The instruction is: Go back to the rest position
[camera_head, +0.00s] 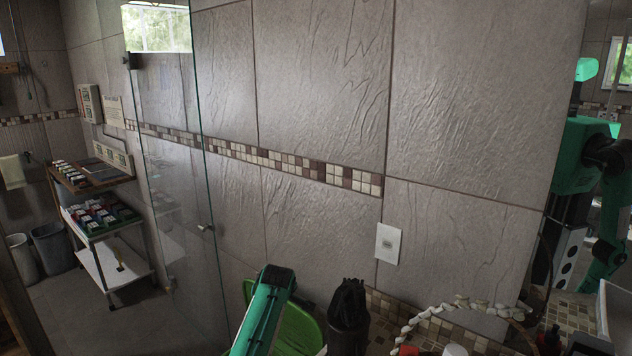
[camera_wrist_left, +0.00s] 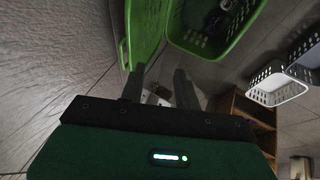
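My left arm (camera_head: 262,312) reaches up from the bottom edge in the head view. Its green link stands in front of the tiled wall, with a green plastic piece (camera_head: 300,328) behind it. In the left wrist view the left gripper's two dark fingers (camera_wrist_left: 159,72) are apart, with nothing clearly held between them. A dark upright shape (camera_head: 348,318) stands beside the arm in the head view; I cannot tell whether it is part of my arm. My right gripper is not in view.
In the head view, a glass panel (camera_head: 170,180) and a loaded trolley (camera_head: 100,225) are left. A braided rim (camera_head: 420,316) lies low right. A mirror reflects a green robot.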

